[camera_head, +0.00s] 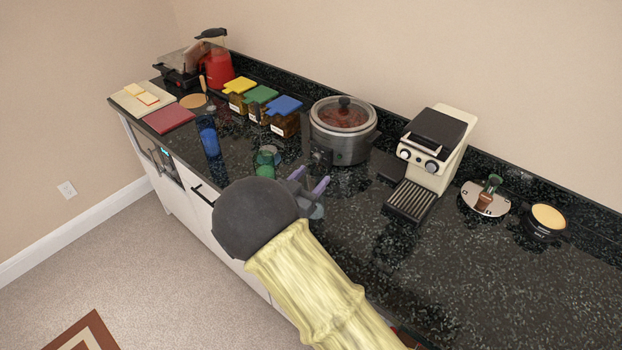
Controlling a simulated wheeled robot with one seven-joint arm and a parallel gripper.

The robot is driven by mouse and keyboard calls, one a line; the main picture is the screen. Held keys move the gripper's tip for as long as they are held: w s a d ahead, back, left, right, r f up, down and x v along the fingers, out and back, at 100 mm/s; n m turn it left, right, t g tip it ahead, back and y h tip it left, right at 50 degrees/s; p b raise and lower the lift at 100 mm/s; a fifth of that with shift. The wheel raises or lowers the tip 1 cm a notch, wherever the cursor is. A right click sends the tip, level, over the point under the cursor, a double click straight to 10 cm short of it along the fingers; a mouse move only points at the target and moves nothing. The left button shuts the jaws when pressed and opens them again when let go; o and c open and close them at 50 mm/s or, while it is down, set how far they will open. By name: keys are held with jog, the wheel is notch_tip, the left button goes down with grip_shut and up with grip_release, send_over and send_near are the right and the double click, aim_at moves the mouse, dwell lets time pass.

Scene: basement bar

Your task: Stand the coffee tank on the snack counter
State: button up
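The snack counter (470,285) is a long dark speckled worktop on white cabinets. My gripper (309,181) is over its middle, left of the coffee machine (436,150). Its two purple fingers are apart, and I see nothing clearly held between them. A greyish rounded shape (315,210) shows just below the fingers, partly hidden by my wrist; I cannot tell whether it is a vessel. A tall blue see-through vessel (208,137) stands upright near the front edge at the left. I cannot tell for sure which thing is the coffee tank.
A green glass (267,160) stands just left of my gripper. A lidded slow cooker (343,130) is behind it. Several colour-lidded jars (285,115), a red blender (216,65) and boards (168,120) fill the left. The right front is bare.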

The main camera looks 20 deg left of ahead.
jog(key=o, duration=0.3)
jog(key=shift+o, duration=0.2)
jog(key=shift+r, duration=0.1)
jog(key=shift+s, duration=0.1)
jog(key=b+v, duration=0.2)
jog(key=v, duration=0.9)
jog(key=shift+s, duration=0.4)
jog(key=shift+a, duration=0.15)
